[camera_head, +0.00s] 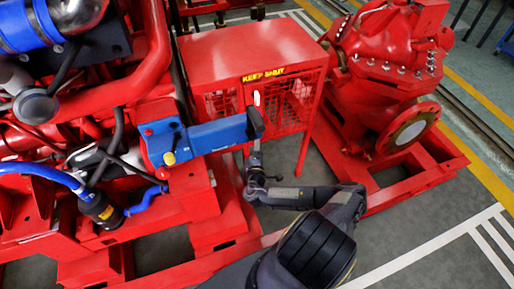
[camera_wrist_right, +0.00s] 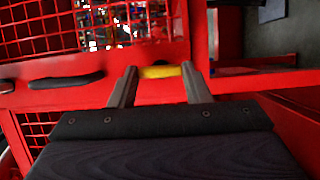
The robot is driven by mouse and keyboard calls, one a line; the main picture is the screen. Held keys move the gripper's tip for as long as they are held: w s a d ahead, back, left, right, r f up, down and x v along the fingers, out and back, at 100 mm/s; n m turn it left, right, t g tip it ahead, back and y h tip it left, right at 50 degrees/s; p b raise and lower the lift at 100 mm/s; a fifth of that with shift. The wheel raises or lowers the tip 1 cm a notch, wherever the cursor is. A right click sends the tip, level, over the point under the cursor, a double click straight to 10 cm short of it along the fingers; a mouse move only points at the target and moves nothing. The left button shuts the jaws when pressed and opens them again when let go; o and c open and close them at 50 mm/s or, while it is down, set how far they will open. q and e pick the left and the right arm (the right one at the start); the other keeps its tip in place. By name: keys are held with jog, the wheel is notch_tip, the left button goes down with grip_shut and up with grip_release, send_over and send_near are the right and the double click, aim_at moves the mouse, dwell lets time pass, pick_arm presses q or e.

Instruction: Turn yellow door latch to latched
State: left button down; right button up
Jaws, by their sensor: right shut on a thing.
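The yellow door latch (camera_wrist_right: 160,72) shows in the right wrist view as a short yellow bar lying across the image, in front of the red frame. My right gripper (camera_wrist_right: 160,80) has one finger at each end of the bar, shut on it. In the head view my right gripper (camera_head: 257,101) is at the front of the red guard cage (camera_head: 238,57), below the yellow "KEEP SHUT" label (camera_head: 264,75). The latch cannot be made out there. My left gripper is not in view.
A blue panel (camera_head: 212,136) with a yellow knob juts out left of my right wrist. A red engine stands at left, a red pump (camera_head: 388,65) at right. In the wrist view, a dark handle (camera_wrist_right: 66,80) is left of the latch. Grey floor is free at lower right.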

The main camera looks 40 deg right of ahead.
jog(key=o, duration=1)
jog(key=p+v, duration=0.1)
jog(key=v, duration=0.7)
